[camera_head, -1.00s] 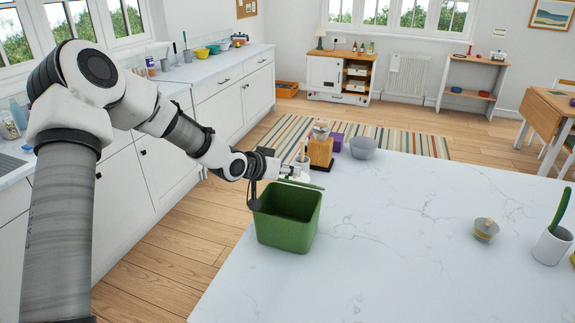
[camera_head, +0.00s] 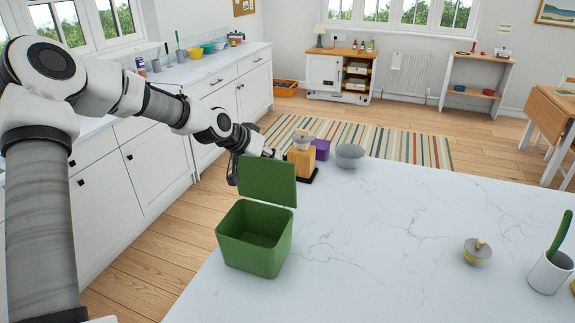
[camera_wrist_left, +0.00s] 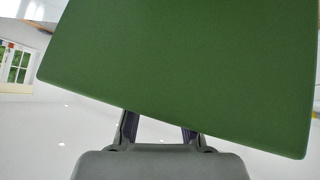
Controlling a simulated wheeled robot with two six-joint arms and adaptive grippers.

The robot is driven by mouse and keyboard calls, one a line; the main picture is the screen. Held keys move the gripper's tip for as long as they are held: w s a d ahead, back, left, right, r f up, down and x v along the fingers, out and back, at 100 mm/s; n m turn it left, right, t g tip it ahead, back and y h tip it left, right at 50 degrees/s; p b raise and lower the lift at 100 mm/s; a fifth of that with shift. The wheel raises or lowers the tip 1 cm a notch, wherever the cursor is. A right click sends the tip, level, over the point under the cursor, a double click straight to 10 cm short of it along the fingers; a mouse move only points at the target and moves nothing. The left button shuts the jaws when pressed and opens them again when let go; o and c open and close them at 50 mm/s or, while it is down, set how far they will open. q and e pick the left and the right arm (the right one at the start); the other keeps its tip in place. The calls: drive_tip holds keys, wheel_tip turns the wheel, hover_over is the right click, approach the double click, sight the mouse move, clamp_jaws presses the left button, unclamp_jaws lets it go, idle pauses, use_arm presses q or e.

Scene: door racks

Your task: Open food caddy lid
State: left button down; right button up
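The green food caddy (camera_head: 252,250) stands on the left edge of the white marble worktop, its inside showing. Its green lid (camera_head: 268,182) stands roughly upright along the caddy's rear rim. My left gripper (camera_head: 250,155) is at the lid's upper left edge, partly hidden behind it. In the left wrist view the lid (camera_wrist_left: 190,70) fills the upper part, and the finger ends (camera_wrist_left: 160,128) are lost at its lower edge. I cannot tell whether the fingers touch or grip it. My right gripper is not in view.
A small round pot (camera_head: 478,254) and a white pot with a cactus-like green piece (camera_head: 549,273) are at right. The middle worktop is clear.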

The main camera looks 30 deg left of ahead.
use_arm(q)
drive_tip(key=c, duration=1.9)
unclamp_jaws()
drive_tip(key=shift+s+d+f+g, duration=0.2)
drive_tip(key=shift+f, duration=0.2)
drive_tip(key=shift+s+d+f+g, duration=0.15)
drive_tip(key=shift+s+f+g, duration=0.05)
drive_tip(key=shift+f, duration=0.15)
drive_tip(key=o, duration=0.6)
drive_tip(key=shift+s+r, duration=0.25)
drive_tip(key=shift+s, duration=0.05)
drive_tip(key=o, duration=0.3)
drive_tip(key=shift+s+a, duration=0.1)
drive_tip(key=shift+a, duration=0.15)
drive_tip(key=shift+a+f, duration=0.1)
drive_tip(key=shift+a, duration=0.15)
drive_tip(key=shift+p, duration=0.3)
drive_tip(key=s+a+r+p, duration=0.1)
drive_tip(key=a+r+p, duration=0.2)
drive_tip(key=r+p, duration=0.5)
drive_tip(key=shift+s+a+p, duration=0.25)
drive_tip(key=shift+s+p, duration=0.15)
drive_tip(key=shift+p, duration=1)
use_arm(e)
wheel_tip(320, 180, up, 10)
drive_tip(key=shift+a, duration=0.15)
